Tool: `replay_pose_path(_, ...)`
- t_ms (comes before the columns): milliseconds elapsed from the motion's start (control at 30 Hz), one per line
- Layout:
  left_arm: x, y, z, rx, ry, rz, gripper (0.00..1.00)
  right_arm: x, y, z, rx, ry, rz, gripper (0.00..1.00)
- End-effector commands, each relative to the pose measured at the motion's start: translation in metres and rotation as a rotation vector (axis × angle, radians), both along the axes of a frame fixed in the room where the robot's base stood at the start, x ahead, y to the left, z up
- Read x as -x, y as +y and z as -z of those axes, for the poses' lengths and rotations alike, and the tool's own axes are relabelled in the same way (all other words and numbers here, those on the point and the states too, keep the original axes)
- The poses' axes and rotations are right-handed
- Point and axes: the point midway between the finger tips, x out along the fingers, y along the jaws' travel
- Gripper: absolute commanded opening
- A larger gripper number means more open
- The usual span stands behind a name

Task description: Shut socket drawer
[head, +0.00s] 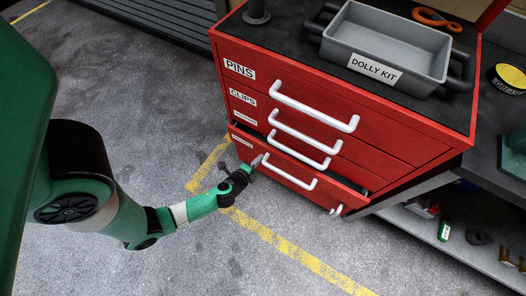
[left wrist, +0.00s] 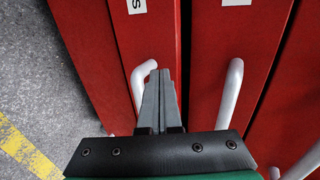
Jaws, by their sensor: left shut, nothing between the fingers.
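A red drawer cabinet (head: 345,95) has stacked drawers with white bar handles. One lower drawer (head: 275,160) stands out a little, with a dark gap showing along its top at the right. Its label is too small to read in the head view; in the left wrist view a label (left wrist: 137,6) ends in "S". My left gripper (head: 263,159) is shut and empty at the left end of this drawer's handle (head: 290,175). In the left wrist view the fingertips (left wrist: 160,76) lie right beside a white handle (left wrist: 145,78); I cannot tell whether they touch it.
Drawers labelled PINS (head: 239,68) and CLIPS (head: 243,97) are above, seemingly closed. A grey DOLLY KIT tray (head: 385,45) sits on the cabinet top. A shelf (head: 430,232) with small items is at the right. Concrete floor with yellow lines (head: 290,250) is clear in front.

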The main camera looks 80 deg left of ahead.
Motion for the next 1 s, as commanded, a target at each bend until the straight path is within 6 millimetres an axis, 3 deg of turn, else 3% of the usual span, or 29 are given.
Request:
replay_pose_path(200,-0.020,0.020,-0.003,-0.001,-0.002,-0.002,0.00,0.000,0.000,-0.005,0.000,-0.001,0.000,0.50)
replay_pose_path(633,-0.025,0.024,-0.003,0.000,-0.001,0.001,0.00,0.000,0.000,-0.005,0.000,-0.001,0.000,0.50)
replay_pose_path(833,-0.041,0.039,-0.004,0.000,-0.003,-0.001,0.00,0.000,0.000,-0.008,0.000,-0.001,0.000,0.50)
replay_pose_path(1000,-0.041,0.040,-0.002,0.000,0.000,0.001,0.00,0.000,0.000,-0.007,0.000,-0.001,0.000,0.50)
